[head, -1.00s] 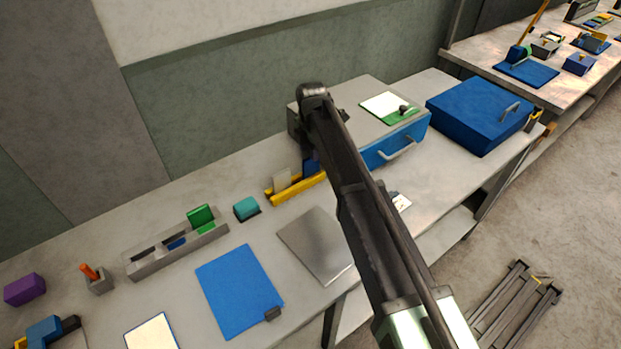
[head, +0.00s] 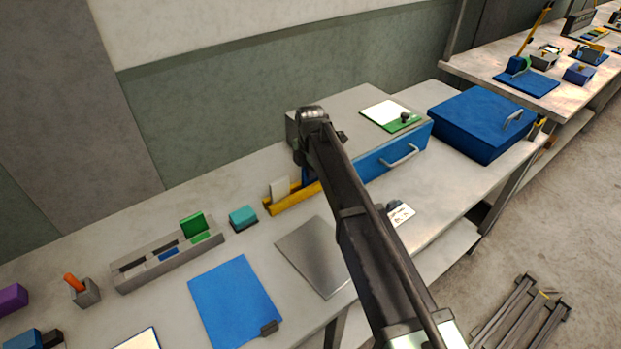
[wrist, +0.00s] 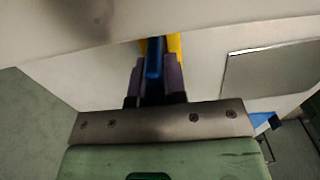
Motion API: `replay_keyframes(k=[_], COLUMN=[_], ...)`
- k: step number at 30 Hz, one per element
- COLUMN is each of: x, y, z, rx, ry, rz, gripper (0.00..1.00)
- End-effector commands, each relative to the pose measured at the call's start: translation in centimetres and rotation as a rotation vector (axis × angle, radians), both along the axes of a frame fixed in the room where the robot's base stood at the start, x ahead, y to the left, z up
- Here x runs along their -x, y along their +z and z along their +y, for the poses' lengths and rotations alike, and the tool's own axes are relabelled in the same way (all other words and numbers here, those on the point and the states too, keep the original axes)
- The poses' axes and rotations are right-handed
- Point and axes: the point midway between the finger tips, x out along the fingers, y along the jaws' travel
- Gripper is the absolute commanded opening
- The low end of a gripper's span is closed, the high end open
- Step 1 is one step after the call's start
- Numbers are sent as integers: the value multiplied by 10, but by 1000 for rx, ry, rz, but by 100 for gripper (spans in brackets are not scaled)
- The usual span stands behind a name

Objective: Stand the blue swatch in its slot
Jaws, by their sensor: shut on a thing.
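The blue swatch (wrist: 154,62) is between the two dark fingers of my gripper (wrist: 155,80) in the wrist view. It stands at the yellow holder (wrist: 175,46), whose yellow shows around it. In the head view, the yellow holder (head: 285,203) carries a pale swatch (head: 279,188), and a blue patch shows beside my arm, which hides most of my gripper. The grey slotted rack (head: 140,282) is at left. A green swatch (head: 193,226) stands in its right end; the middle part has a blue mark (head: 169,254) and no upright swatch.
A teal block (head: 242,217) sits between rack and holder. A blue mat (head: 233,300) and grey plate (head: 312,258) lie in front. A cabinet with a blue drawer (head: 385,160) stands right of the holder. A cup with an orange handle (head: 80,290) is left of the rack.

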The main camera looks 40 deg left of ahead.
Motion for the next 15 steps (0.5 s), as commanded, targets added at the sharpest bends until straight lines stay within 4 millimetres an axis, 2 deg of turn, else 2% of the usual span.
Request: replay_keyframes(k=[8,15], x=[0,0], y=[1,21], z=[0,0], rx=[0,0], ry=[0,0], rz=[0,0], gripper=[0,0])
